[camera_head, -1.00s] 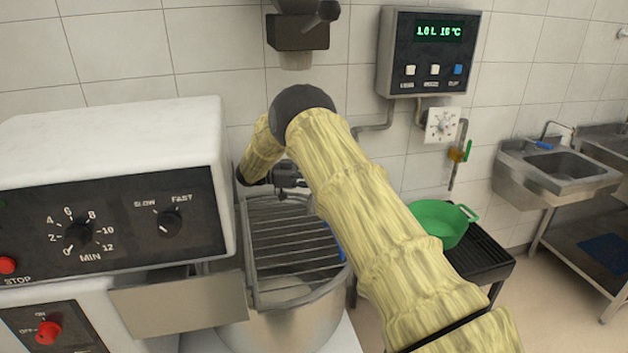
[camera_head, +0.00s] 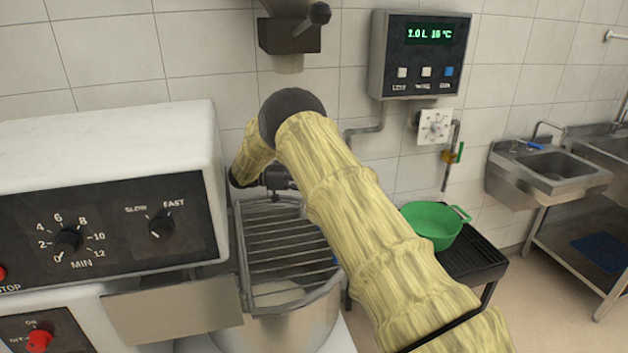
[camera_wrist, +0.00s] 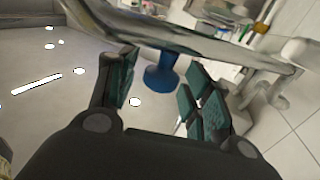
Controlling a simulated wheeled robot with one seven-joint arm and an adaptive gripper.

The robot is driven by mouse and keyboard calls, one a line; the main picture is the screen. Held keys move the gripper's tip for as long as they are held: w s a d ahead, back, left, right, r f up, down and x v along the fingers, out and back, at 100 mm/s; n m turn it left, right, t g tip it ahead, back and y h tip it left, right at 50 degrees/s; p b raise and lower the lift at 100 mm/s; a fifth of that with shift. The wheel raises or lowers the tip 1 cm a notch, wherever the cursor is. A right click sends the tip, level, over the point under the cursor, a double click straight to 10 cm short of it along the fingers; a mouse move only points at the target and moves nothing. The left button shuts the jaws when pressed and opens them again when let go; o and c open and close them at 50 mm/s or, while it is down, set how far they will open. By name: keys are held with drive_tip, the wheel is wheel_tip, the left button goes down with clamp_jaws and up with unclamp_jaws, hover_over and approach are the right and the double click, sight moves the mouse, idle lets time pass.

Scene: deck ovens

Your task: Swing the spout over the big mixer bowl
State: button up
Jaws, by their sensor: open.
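The big mixer bowl (camera_head: 300,330) stands below a wire guard (camera_head: 290,240), beside the white mixer housing. In the wrist view my gripper (camera_wrist: 162,80) is open, with dark green pads on both fingers. A blue flared piece (camera_wrist: 162,82) shows between and beyond the fingertips, below a grey metal bar (camera_wrist: 190,38). I cannot tell whether these belong to the spout, or whether the pads touch the blue piece. The spout is not clearly visible in the head view.
A water meter (camera_head: 420,55) hangs on the wall with pipes and a valve below it. A green basin (camera_head: 432,222) sits on a black stand (camera_head: 475,258). The mixer control panel (camera_head: 110,235) is at left. Sinks (camera_head: 555,168) stand at right, with open floor before them.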

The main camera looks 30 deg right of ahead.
wheel_tip(320, 180, up, 10)
drive_tip(key=shift+f, duration=0.2)
idle(0.3)
